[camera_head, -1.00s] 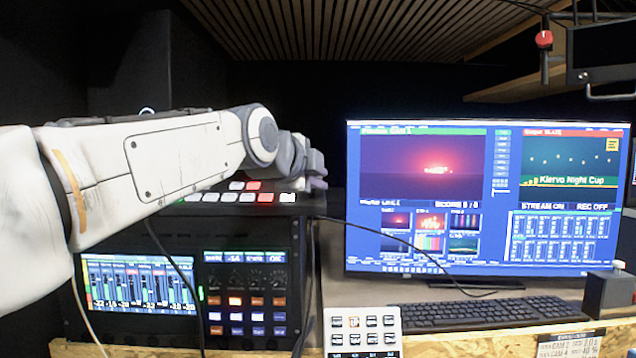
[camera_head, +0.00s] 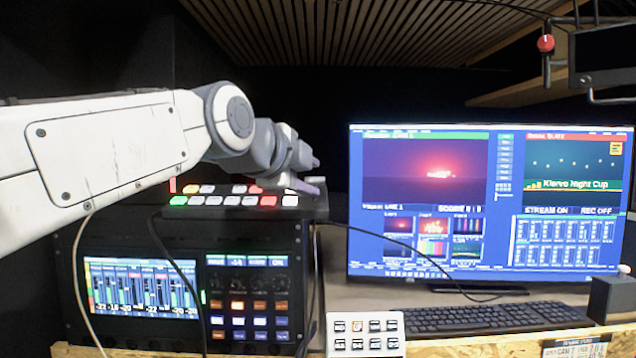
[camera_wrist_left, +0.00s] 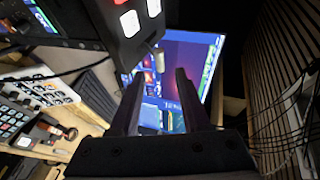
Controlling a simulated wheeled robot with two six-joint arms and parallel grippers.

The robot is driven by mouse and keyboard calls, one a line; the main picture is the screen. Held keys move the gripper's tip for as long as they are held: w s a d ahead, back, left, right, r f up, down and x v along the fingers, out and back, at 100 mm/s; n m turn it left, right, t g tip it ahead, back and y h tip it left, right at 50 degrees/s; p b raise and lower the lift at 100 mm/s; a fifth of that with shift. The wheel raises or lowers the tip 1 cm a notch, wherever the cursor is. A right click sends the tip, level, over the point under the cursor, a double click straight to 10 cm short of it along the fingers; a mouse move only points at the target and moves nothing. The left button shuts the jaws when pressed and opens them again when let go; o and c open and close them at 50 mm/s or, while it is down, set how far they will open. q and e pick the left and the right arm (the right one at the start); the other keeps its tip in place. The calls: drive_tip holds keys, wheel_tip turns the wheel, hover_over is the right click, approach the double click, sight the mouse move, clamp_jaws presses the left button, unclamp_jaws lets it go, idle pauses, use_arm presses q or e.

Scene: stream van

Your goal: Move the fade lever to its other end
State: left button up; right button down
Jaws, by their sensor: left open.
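The switcher panel (camera_head: 230,211), with rows of white, red and green lit buttons, sits on top of the equipment rack. In the left wrist view a small pale knob (camera_wrist_left: 159,60), which looks like the fade lever's handle, stands at the end of the panel (camera_wrist_left: 122,42). My left gripper (camera_head: 314,176) is open above the panel's right end. In the left wrist view the left gripper's fingertips (camera_wrist_left: 157,74) are apart and the knob shows between them, slightly beyond; contact cannot be told. In the head view I cannot make out the lever near the gripper. My right gripper is not in view.
A large monitor (camera_head: 420,262) stands right of the rack, with a keyboard (camera_head: 490,317) and a white keypad (camera_head: 364,334) before it. A mixer screen (camera_head: 140,287) is in the rack below the panel. Black cables hang across the rack front.

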use_arm(q)
drive_tip(key=v, duration=0.5)
drive_tip(key=s+d+f+n+g, duration=0.1)
drive_tip(key=s+f+n+g, duration=0.15)
drive_tip(key=f, duration=0.55)
drive_tip(key=s+d+f+n+g+y, duration=0.1)
drive_tip(key=s+d+f+n+g, duration=0.15)
drive_tip(key=f, duration=0.55)
drive_tip(key=s+d+f+n+g, duration=0.1)
drive_tip(key=s+f+n+g, duration=0.15)
drive_tip(key=f, duration=0.65)
drive_tip(key=s+a+f+n+g+y, duration=0.2)
drive_tip(key=s+a+f+n+g, duration=0.1)
drive_tip(key=s+f, duration=0.65)
drive_tip(key=s+a+f+n+g+y, duration=0.2)
drive_tip(key=s+a+f+n+g, duration=0.1)
drive_tip(key=s+f, duration=0.6)
wheel_tip(320, 180, up, 19)
drive_tip(key=p, duration=1.9)
drive_tip(key=shift+w+a+n, duration=0.2)
drive_tip(key=shift+n, duration=0.15)
drive_tip(key=shift+f, duration=0.1)
